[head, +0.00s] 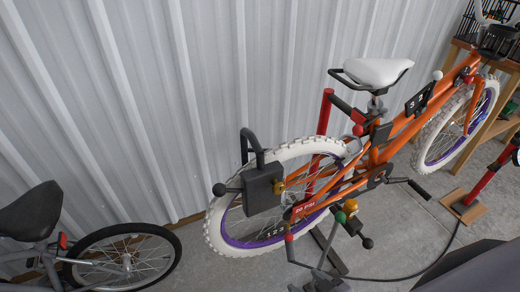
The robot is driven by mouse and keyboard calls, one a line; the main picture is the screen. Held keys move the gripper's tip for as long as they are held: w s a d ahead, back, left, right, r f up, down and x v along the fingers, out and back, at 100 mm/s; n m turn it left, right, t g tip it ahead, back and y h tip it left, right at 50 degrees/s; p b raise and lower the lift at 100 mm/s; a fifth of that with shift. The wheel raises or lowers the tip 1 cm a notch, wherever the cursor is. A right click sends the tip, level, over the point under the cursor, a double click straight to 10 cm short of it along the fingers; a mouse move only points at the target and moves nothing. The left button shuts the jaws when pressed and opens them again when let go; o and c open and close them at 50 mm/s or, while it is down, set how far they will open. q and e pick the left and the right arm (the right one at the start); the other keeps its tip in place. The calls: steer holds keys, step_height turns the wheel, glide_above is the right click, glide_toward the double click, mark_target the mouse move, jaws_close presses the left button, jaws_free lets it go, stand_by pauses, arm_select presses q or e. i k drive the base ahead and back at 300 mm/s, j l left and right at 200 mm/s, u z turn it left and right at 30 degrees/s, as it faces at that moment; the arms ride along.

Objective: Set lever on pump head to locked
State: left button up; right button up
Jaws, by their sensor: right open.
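A black box-shaped part (263,194), which looks like the pump head, sits at the left side of the orange bike's rear wheel (222,232). A lever with a black ball (219,190) sticks out to its left, and a brass fitting (279,187) shows on its right. I cannot tell whether the lever is locked. My left gripper is not in view.
A red floor pump (488,180) on a wooden base (465,206) stands at right, with a hose (440,262) along the concrete floor. A grey bike (120,258) stands at lower left. A corrugated wall (130,90) is behind. Floor between the bikes is clear.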

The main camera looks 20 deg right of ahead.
mark_target(288, 237)
steer(key=z, duration=0.9)
